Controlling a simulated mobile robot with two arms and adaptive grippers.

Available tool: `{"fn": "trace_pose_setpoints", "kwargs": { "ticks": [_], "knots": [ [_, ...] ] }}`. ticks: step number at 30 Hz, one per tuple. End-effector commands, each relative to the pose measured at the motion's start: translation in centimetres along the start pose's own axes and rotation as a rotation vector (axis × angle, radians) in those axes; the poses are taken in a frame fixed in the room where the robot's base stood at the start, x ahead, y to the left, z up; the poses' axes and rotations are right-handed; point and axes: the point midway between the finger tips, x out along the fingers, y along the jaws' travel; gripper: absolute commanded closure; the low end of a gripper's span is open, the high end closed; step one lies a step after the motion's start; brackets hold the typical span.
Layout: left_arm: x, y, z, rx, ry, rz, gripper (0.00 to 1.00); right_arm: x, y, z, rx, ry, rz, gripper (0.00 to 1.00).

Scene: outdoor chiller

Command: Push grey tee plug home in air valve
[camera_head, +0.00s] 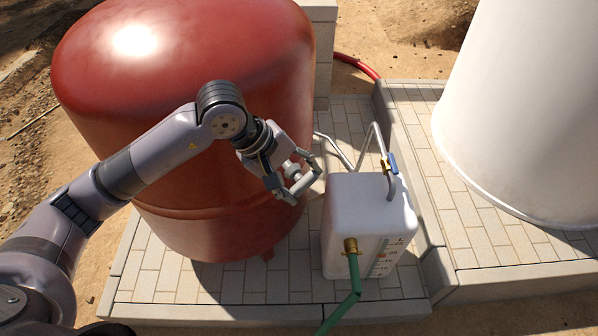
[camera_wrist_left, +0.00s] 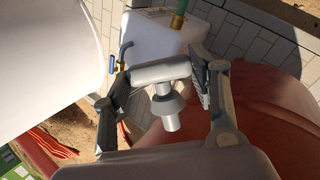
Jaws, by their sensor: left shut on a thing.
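The grey tee plug has a thick crossbar, a conical collar and a short stem. My left gripper (camera_head: 301,181) is shut on the crossbar. The left wrist view shows the tee plug (camera_wrist_left: 162,71) between the two fingers of the left gripper (camera_wrist_left: 161,73), with its stem clear below. In the head view the plug is partly hidden by the fingers, beside the red tank. A valve with a blue handle (camera_head: 391,162) sits on a bent grey pipe above the white container. I cannot tell whether this is the air valve. My right gripper is not in view.
The large red tank (camera_head: 190,110) stands close behind my left arm. The white container (camera_head: 366,205), with a brass fitting and green hose (camera_head: 355,290), stands right of the gripper. A large white cylinder (camera_head: 530,110) stands farther right. Bare paving (camera_head: 160,275) lies in front.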

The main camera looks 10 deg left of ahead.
Motion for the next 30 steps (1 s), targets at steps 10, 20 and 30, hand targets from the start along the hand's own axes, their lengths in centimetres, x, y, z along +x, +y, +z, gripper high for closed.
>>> {"fn": "trace_pose_setpoints", "kwargs": {
  "ticks": [10,20,30],
  "knots": [
    [0.1,0.5,-0.2,-0.030,0.013,0.028,0.96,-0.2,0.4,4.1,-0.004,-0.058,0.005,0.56],
    [-0.1,0.2,-2.0,-0.032,0.016,0.025,0.96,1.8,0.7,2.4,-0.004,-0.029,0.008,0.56],
    [-0.9,0.2,-5.2,-0.029,0.012,0.025,0.96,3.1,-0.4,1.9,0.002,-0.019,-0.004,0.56]
  ]
}}
